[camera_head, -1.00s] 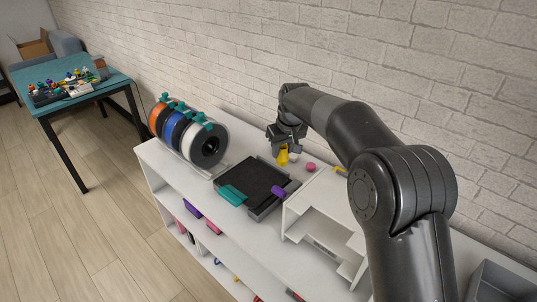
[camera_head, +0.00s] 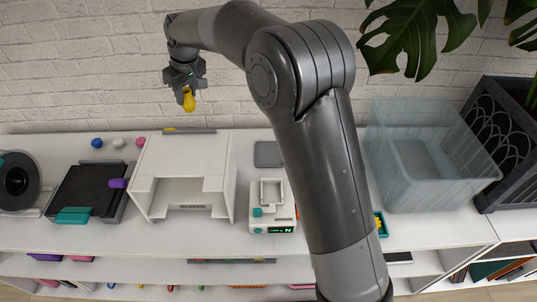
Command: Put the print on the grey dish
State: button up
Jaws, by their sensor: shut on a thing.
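My gripper (camera_head: 186,88) is shut on a small yellow print (camera_head: 189,103), which hangs from the fingers in the air above and behind the white box-shaped frame. A small square grey dish (camera_head: 270,192) sits on top of a white and teal scale (camera_head: 272,215), right of the white frame and well below and to the right of the gripper. A flat grey piece (camera_head: 267,154) lies behind the scale, its right side close to my arm; I cannot tell exactly what it is.
The white open frame (camera_head: 183,172) stands on the white shelf top. A black print bed (camera_head: 88,189) and small blue, white and pink pieces (camera_head: 117,142) are at left. A clear bin (camera_head: 428,160) and a plant (camera_head: 415,35) are at right.

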jog(key=s+d+f+m, duration=0.1)
jog(key=d+f+m, duration=0.15)
jog(key=d, duration=0.95)
jog(key=s+d+f+m+t+h, duration=0.15)
jog(key=d+f, duration=0.25)
jog(key=d, duration=0.7)
jog(key=s+d+f+m+g, duration=0.1)
jog(key=d+f+m, duration=0.15)
jog(key=d, duration=0.95)
jog(key=shift+n+t, duration=0.35)
jog(key=shift+n, duration=0.1)
jog(key=shift+w+a+f, duration=0.55)
jog(key=shift+a+f, duration=1.3)
jog(key=shift+w+a+f, duration=0.55)
jog(key=shift+a+f, duration=1.25)
jog(key=shift+f, duration=0.05)
jog(key=shift+w+a+f, duration=0.55)
jog(key=shift+a+f, duration=1.3)
jog(key=o, duration=0.9)
jog(key=shift+f, duration=0.15)
jog(key=shift+o, duration=0.2)
